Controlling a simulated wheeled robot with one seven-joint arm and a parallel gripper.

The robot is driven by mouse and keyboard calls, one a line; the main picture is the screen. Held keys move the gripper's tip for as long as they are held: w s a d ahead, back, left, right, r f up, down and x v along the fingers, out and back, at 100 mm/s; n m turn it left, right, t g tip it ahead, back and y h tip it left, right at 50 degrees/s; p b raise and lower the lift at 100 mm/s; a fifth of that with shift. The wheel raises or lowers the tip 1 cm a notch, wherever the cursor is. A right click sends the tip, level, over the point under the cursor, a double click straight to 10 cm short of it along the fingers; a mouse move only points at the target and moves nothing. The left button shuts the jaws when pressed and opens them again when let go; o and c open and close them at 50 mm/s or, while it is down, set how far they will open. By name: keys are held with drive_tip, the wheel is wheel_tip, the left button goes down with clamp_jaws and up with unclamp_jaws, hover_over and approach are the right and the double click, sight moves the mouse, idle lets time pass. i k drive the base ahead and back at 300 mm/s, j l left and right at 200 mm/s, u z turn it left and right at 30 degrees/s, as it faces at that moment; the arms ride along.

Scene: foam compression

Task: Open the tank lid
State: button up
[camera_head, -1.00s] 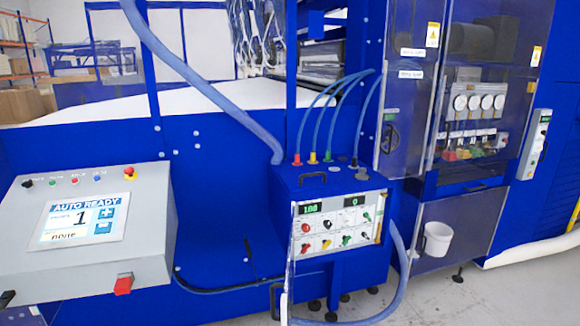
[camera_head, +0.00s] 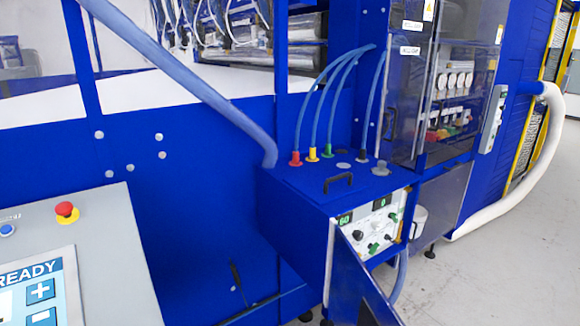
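The tank is a blue box (camera_head: 290,230) in the middle of the head view, standing against the blue machine. Its flat blue top (camera_head: 300,186) carries a black arched handle (camera_head: 338,182) near the front. The lid looks closed, lying flat. Behind the handle, blue hoses enter the top through red (camera_head: 295,159), yellow (camera_head: 313,154) and green (camera_head: 327,151) fittings; a grey fitting (camera_head: 381,168) sits at the right. My gripper is not in view.
A grey console (camera_head: 90,265) with a touchscreen stands at lower left. A tilted panel (camera_head: 355,285) projects in front of the tank's control face (camera_head: 375,230). Grey floor (camera_head: 490,265) is clear at right.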

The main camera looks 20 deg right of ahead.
sight(325, 176)
drive_tip(key=i+j+u, duration=0.1)
drive_tip(key=i, duration=0.4)
drive_tip(key=i+j+u, duration=0.1)
drive_tip(key=i+j, duration=0.15)
drive_tip(key=i, duration=0.25)
drive_tip(key=i+l+u, duration=0.4)
drive_tip(key=i+l, duration=0.15)
